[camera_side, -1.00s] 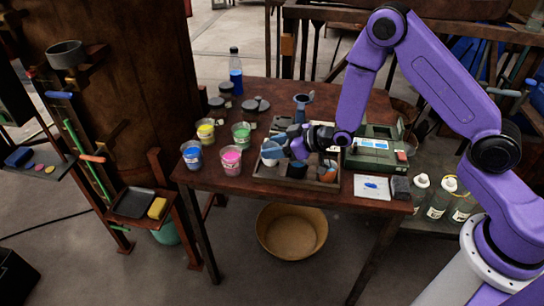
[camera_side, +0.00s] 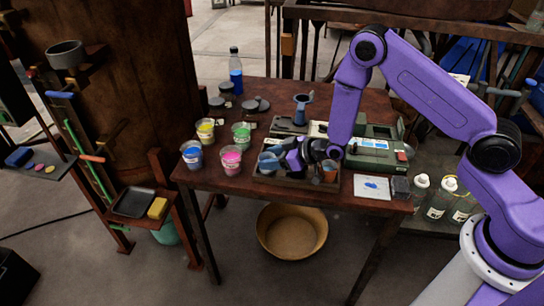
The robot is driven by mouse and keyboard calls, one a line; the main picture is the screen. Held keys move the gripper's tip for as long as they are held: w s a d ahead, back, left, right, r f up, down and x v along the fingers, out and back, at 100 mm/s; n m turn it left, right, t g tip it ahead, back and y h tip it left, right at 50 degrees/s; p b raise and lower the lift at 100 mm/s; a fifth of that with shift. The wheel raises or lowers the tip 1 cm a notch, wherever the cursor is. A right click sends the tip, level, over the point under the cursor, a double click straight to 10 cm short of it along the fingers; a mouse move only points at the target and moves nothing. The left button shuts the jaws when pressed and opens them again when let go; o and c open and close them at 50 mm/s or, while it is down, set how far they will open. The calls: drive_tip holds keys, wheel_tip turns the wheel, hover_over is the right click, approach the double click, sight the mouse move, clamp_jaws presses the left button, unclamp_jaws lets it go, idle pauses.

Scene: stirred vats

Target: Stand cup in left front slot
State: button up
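A wooden tray with slots (camera_side: 262,178) sits near the front edge of the brown table. A blue-grey cup (camera_side: 268,161) is at its left side, beside my gripper (camera_side: 284,160). My gripper is low over the tray's middle, and its fingers are too small and dark here to show whether they are open or shut on the cup. I cannot tell whether the cup rests on the tray floor. An orange-brown cup (camera_side: 330,171) is at the tray's right front. My gripper hides most of the tray's middle.
Paint cups in blue (camera_side: 192,154), pink (camera_side: 231,160), yellow (camera_side: 205,130) and green (camera_side: 241,135) stand left of the tray. A green machine (camera_side: 374,150) and a white card (camera_side: 372,187) are to the right. A blue bottle (camera_side: 235,72) stands behind.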

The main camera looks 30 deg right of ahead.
drive_tip(key=o, duration=0.3)
drive_tip(key=shift+r, duration=0.15)
drive_tip(key=v, duration=1.2)
drive_tip(key=shift+a, duration=0.1)
